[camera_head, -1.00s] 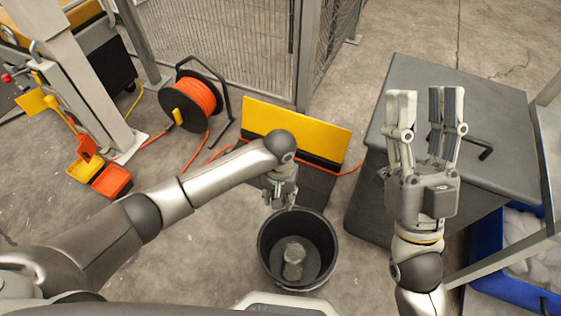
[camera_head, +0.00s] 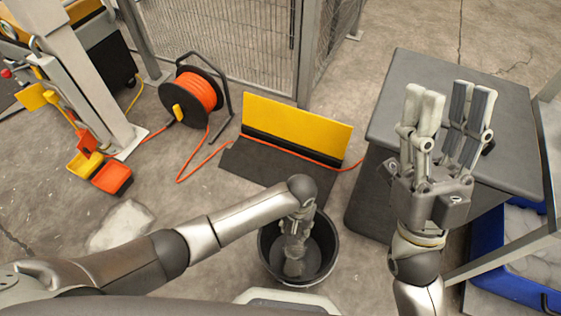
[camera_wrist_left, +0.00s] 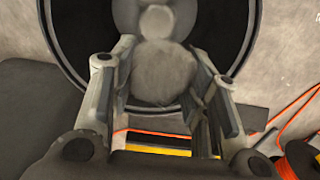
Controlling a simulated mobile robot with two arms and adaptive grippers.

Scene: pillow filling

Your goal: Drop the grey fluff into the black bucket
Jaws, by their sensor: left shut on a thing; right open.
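The black bucket (camera_head: 333,262) stands on the floor at the lower middle of the head view. My left gripper (camera_head: 295,238) points down into its mouth. In the left wrist view my left gripper (camera_wrist_left: 160,62) has a grey fuzzy lump, the grey fluff (camera_wrist_left: 165,78), between its fingers and is shut on it. The fluff is in front of the bucket's dark opening (camera_wrist_left: 75,55). Another grey lump (camera_head: 294,267) shows in the bucket below the gripper, but its kind is unclear. My right gripper (camera_head: 447,125) is open and empty, fingers up, in front of the grey cabinet.
The grey cabinet (camera_head: 420,75) stands at the right, with a blue bin (camera_head: 482,255) of white stuffing (camera_head: 525,235) beside it. A yellow-and-black panel (camera_head: 295,128) is behind the bucket. An orange cable reel (camera_head: 197,95) stands farther back. A pale patch (camera_head: 120,226) lies on the floor at left.

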